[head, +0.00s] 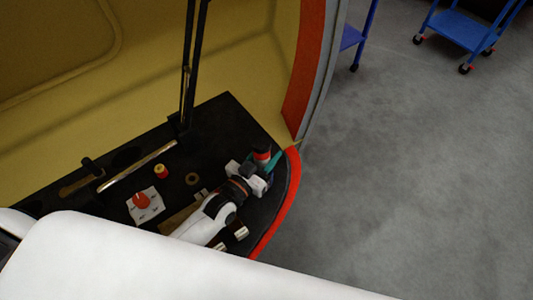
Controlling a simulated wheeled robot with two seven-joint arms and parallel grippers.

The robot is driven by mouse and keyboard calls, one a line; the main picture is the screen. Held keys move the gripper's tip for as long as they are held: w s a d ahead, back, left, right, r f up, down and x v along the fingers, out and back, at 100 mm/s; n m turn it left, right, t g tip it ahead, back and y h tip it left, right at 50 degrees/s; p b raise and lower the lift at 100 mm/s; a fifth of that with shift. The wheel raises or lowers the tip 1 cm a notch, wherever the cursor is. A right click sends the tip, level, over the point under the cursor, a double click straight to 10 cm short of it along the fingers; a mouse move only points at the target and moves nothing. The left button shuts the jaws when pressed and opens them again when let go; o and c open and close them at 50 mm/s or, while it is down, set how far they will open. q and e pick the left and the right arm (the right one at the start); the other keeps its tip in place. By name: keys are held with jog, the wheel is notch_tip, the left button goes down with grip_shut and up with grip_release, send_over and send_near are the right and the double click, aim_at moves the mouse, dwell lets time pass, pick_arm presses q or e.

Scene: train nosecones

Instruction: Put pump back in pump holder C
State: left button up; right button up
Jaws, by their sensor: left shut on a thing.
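My left gripper (256,170) is at the right end of the black console, near its red rim. It is shut on a small dark thing with a red-orange band, which looks like the pump (262,153). The pump seems roughly upright, and its lower part is hidden by the gripper. A teal piece (273,161) shows just right of the pump; I cannot tell whether it touches it. Pump holder C cannot be made out for sure, and no letter is readable. My right gripper is not in view.
The black console (225,118) carries a red knob on a white plate (145,204), a yellow-and-red button (161,171), a ring (192,179) and a lever (90,165). A dark upright bar (187,75) stands behind. Blue carts (466,30) stand on the open grey floor.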

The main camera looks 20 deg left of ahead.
pick_arm(q)
jog(key=o, duration=1)
jog(key=shift+f, duration=0.1)
jog(key=shift+o, duration=0.2)
jog(key=shift+s+a, duration=0.1)
jog(key=shift+s, duration=0.25)
jog(key=v, duration=1.1)
jog(key=shift+s, duration=0.2)
